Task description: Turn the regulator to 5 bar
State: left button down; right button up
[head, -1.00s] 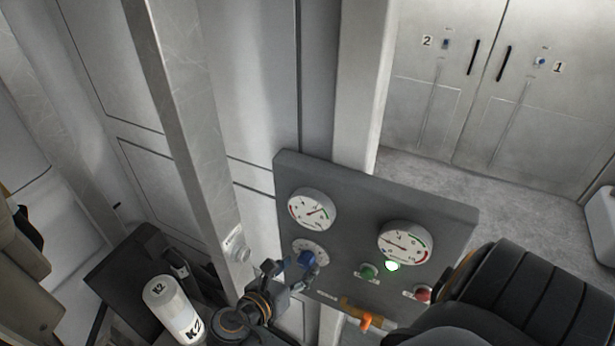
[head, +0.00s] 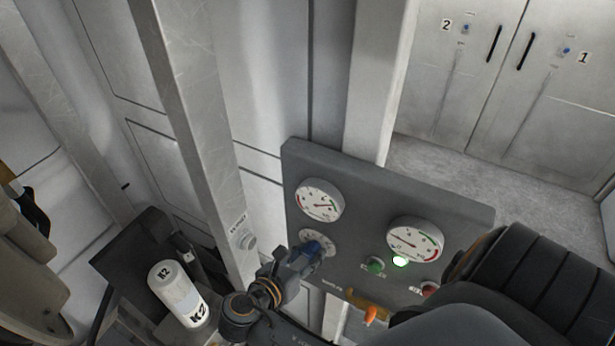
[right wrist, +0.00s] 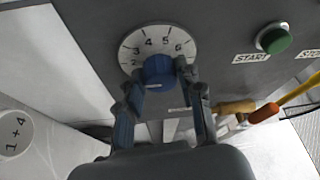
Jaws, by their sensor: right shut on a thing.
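The regulator is a blue knob (right wrist: 158,70) on a white round dial (right wrist: 132,50) with numbers, 2 to 6 readable in the right wrist view. In the head view the knob (head: 318,249) sits low on the left of a dark grey panel (head: 465,212). My right gripper (right wrist: 158,76) is shut on the knob, one finger on each side. My left gripper does not show clearly.
A second gauge (head: 415,239), a green START button (right wrist: 277,38), a lit lamp and a red button (head: 430,289) are to the right. An orange-tipped lever (head: 370,315) is below. A K2 canister (head: 178,292) stands at the lower left. A pale post (head: 205,130) rises beside the panel.

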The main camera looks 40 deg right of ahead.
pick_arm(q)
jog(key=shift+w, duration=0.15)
